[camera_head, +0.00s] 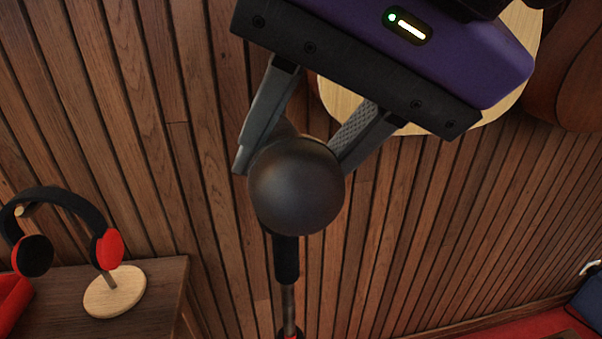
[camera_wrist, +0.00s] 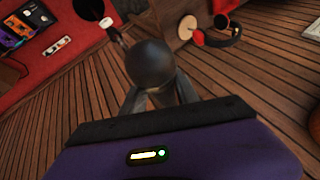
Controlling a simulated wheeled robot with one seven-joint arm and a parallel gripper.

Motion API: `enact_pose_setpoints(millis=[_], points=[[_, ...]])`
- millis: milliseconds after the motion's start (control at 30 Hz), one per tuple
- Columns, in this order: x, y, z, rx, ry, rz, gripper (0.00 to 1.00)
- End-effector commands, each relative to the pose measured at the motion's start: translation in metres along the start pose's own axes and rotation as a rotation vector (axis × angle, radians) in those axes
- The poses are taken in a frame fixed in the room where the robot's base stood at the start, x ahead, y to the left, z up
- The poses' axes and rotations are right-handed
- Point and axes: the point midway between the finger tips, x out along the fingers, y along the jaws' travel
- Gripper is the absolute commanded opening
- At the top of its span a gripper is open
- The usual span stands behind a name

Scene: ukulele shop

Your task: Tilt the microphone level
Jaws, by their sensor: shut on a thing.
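The microphone (camera_head: 297,185) has a round dark head that faces the head camera, and it hides most of the body behind it. Its stand (camera_head: 287,260) runs down below it, with a dark upper sleeve and a metal pole. My gripper (camera_head: 290,160) comes from above, its two grey fingers on either side of the microphone just behind the head, shut on it. In the wrist view the microphone's head (camera_wrist: 151,64) shows just beyond the fingers of my gripper (camera_wrist: 158,98). The exact contact points are hidden. I cannot tell whether the microphone is level.
Black and red headphones (camera_head: 107,248) hang on a stand with a round wooden base (camera_head: 115,291) on a wooden cabinet (camera_head: 160,300) at the left. A slatted wood wall (camera_head: 400,230) is behind. A pale instrument body (camera_head: 522,50) shows behind my gripper.

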Motion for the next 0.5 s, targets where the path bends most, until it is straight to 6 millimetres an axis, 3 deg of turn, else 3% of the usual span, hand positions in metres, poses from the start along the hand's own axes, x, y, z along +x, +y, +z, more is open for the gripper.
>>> enact_pose_setpoints(millis=[500], points=[[0.005,-0.0001,0.0009,-0.052,0.128,-0.051,0.0]])
